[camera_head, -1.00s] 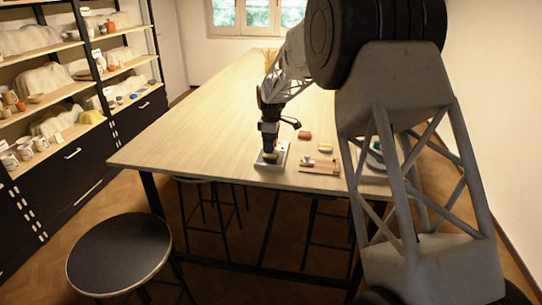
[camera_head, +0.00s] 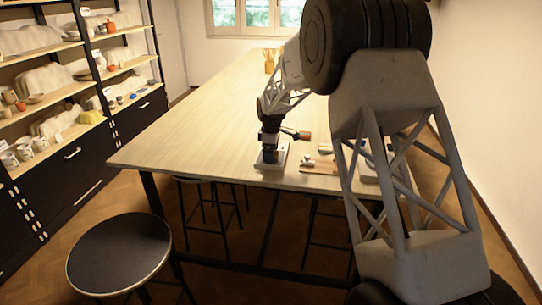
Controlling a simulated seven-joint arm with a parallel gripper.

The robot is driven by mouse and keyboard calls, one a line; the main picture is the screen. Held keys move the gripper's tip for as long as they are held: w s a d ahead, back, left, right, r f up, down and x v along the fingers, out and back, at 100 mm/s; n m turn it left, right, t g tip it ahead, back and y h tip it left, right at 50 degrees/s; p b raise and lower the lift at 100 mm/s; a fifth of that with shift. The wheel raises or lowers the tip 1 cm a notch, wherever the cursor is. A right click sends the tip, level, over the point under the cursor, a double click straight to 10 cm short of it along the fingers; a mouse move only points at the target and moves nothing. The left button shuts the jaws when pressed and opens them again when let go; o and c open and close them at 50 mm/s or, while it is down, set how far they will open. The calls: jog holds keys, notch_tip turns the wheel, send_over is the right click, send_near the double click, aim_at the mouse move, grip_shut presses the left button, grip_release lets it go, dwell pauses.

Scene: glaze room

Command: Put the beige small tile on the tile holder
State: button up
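My gripper (camera_head: 269,149) points down near the front edge of the long table, over a pale grey flat piece (camera_head: 281,162) that may be the tile holder. Something blue shows at the fingertips. It is too small to tell whether the fingers grip it, or whether they are open or shut. A small beige or yellowish piece (camera_head: 325,148), possibly the beige tile, lies to the right of the gripper, partly by my arm. A tan wooden board (camera_head: 321,168) with small pale and red pieces on it lies right of the grey piece.
A red piece (camera_head: 305,135) lies behind the board. My arm covers the table's right side, where a grey tray-like thing (camera_head: 367,174) partly shows. A round stool (camera_head: 120,255) stands in front; shelves line the left.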

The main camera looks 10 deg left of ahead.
jog(key=c, duration=1.1)
jog(key=shift+r, duration=0.15)
jog(key=shift+r, duration=1.45)
jog(key=shift+s+d+r, duration=0.1)
jog(key=shift+s+r, duration=0.1)
jog(key=s+d, duration=0.2)
jog(key=s, duration=0.2)
jog(key=s+d+r, duration=0.1)
jog(key=s+d, duration=0.1)
jog(key=s, duration=0.3)
jog(key=s+d, duration=0.2)
jog(key=s, duration=0.3)
jog(key=shift+s+r, duration=0.2)
